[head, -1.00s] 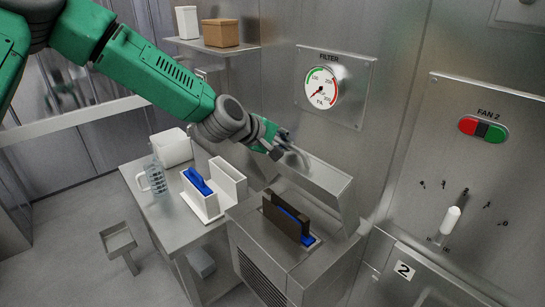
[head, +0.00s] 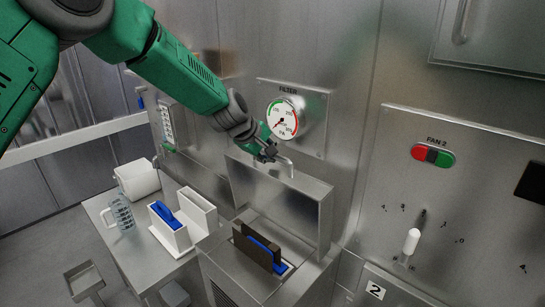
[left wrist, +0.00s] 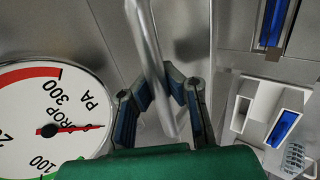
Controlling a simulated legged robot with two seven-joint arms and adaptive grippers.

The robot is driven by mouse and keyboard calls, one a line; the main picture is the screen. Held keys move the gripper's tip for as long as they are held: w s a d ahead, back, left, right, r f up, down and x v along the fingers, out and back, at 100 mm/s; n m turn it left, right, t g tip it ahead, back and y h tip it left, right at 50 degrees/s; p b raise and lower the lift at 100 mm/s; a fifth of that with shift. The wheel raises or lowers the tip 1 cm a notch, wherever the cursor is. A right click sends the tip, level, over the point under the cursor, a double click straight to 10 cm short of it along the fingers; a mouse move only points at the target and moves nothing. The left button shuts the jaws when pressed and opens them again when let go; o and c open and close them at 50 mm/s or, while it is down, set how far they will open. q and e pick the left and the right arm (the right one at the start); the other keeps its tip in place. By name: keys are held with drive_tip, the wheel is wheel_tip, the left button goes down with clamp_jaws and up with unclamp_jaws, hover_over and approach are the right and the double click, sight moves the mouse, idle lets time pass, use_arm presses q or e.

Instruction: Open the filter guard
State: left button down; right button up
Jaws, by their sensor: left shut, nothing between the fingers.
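The filter guard (head: 280,203) is a flat metal cover standing raised, nearly upright, behind the filter slot. Its bar handle (head: 288,164) is at its top edge; the handle also crosses the left wrist view (left wrist: 147,45). My left gripper (head: 268,155) is at the handle, shut with nothing held between its fingers. In the left wrist view its fingertips (left wrist: 181,85) are beside the bar; whether they touch it I cannot tell. The dark filter (head: 252,250) with a blue edge stands in the uncovered slot. My right gripper is not in view.
The FILTER gauge (head: 283,118) is on the wall just behind my left gripper. On the left table (head: 165,268) stand a white holder (head: 178,238) with a blue-handled piece, a clear jug (head: 121,213) and a white container (head: 138,180). The FAN 2 panel (head: 450,190) is right.

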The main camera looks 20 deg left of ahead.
use_arm(q)
drive_tip(key=shift+w+a+r, duration=0.2)
drive_tip(key=shift+w+r, duration=0.1)
drive_tip(key=shift+r, duration=0.25)
drive_tip(key=c, duration=1.5)
unclamp_jaws()
drive_tip(key=shift+s, duration=0.1)
drive_tip(key=shift+c, duration=0.2)
drive_tip(key=shift+s+a, duration=0.15)
drive_tip(key=shift+s, duration=0.2)
drive_tip(key=shift+a+f, duration=0.1)
drive_tip(key=shift+f, duration=0.1)
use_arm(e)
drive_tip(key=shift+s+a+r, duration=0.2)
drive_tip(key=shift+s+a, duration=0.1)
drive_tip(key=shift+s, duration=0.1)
use_arm(q)
drive_tip(key=v, duration=1.2)
drive_tip(key=shift+f, duration=0.15)
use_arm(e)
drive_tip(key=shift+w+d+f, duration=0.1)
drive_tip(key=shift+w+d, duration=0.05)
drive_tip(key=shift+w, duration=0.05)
